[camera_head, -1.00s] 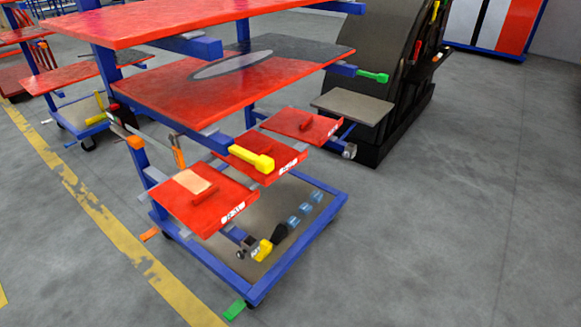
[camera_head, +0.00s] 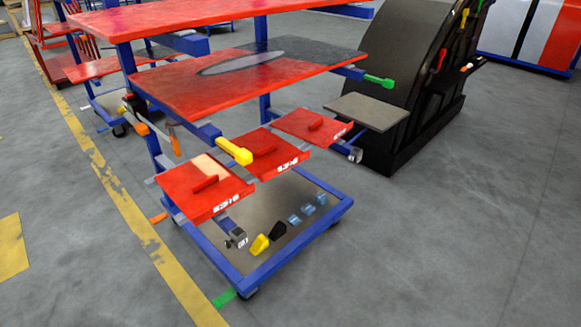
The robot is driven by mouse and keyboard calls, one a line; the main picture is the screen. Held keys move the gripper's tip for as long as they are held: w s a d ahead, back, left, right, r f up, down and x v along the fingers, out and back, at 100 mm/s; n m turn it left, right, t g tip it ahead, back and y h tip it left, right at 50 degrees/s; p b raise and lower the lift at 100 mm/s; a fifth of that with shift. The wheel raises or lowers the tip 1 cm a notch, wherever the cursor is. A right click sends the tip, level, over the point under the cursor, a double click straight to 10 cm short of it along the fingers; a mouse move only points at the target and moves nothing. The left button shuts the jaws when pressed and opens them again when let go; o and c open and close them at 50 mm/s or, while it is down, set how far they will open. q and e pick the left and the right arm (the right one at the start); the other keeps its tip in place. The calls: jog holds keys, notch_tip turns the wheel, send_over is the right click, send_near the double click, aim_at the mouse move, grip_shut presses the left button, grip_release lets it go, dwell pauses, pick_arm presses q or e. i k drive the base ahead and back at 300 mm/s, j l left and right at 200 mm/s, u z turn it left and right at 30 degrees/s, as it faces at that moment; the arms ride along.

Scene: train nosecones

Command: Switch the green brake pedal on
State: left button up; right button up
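The green brake pedal (camera_head: 223,298) is a small flat tab low at the front corner of the blue-framed cart (camera_head: 232,277). It sticks out to the left beside the corner wheel (camera_head: 249,293), close to the floor. I cannot tell from its angle whether it is on or off. Neither of my grippers is in view, and nothing of mine touches the pedal.
The cart carries red shelves (camera_head: 210,85) and red drawers (camera_head: 203,187). A yellow handle (camera_head: 235,151) and a green handle (camera_head: 380,81) stick out. A black curved machine (camera_head: 405,70) stands behind. The floor in front and to the right is clear.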

aim_at(227, 296)
jog(key=k+l+u, duration=0.1)
jog(key=l, duration=0.3)
jog(key=k+l, duration=0.2)
jog(key=l, duration=0.15)
jog(key=k+l+u, duration=0.15)
jog(key=l, duration=0.25)
jog(key=k+l+u, duration=0.1)
jog(key=l, duration=0.25)
jog(key=k, duration=0.05)
